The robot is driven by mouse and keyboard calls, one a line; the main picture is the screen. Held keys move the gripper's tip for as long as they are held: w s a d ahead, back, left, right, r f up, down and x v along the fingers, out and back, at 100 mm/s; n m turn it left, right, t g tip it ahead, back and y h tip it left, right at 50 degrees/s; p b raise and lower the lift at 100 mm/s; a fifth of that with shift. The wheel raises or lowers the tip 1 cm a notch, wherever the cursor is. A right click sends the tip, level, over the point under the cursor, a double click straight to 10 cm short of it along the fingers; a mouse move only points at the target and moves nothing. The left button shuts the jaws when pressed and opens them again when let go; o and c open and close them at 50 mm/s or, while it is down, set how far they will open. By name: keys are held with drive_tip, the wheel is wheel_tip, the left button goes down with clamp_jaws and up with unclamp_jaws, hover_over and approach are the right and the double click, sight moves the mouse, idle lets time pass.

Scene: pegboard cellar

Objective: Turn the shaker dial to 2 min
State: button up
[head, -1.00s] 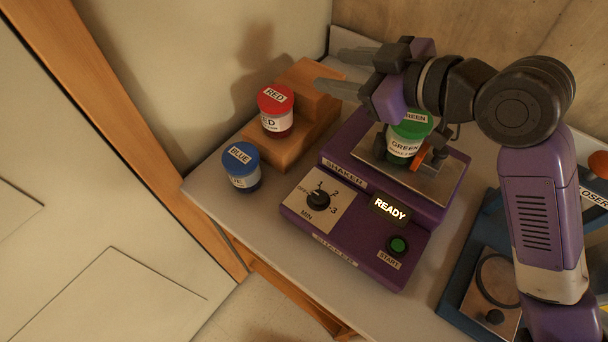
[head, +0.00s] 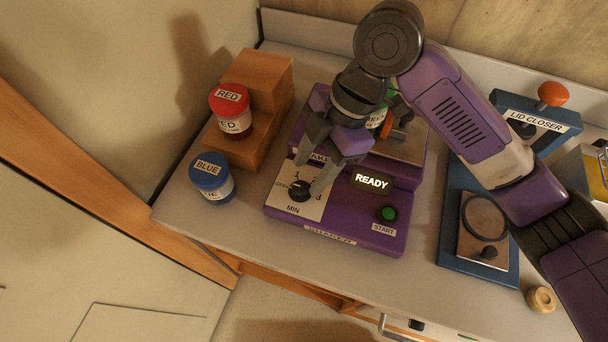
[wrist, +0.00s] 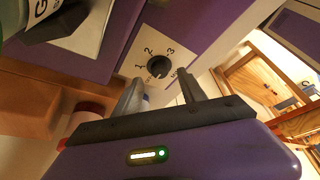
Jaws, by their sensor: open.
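The purple shaker (head: 335,222) stands on the bench with a lit READY display (head: 371,181). Its black dial (head: 300,190) sits on a white plate marked 1, 2, 3 and MIN. In the wrist view the dial (wrist: 160,66) lies just beyond and between my fingertips. A light mark shows on its side near the OFF print, but the exact setting is hard to read. My gripper (head: 311,174) is open and empty, reaching down over the dial plate with a finger to each side of the dial. Contact cannot be told. A green-lidded jar (head: 376,119) on the shaker is partly hidden by my arm.
The green START button (head: 388,214) is right of the dial. A red-lidded jar (head: 231,112) stands on a wooden step block (head: 262,84), with a blue-lidded jar (head: 211,178) in front. A blue lid closer (head: 455,205) stands to the right.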

sight(302, 186)
drive_tip(key=shift+x, duration=1.8)
clamp_jaws()
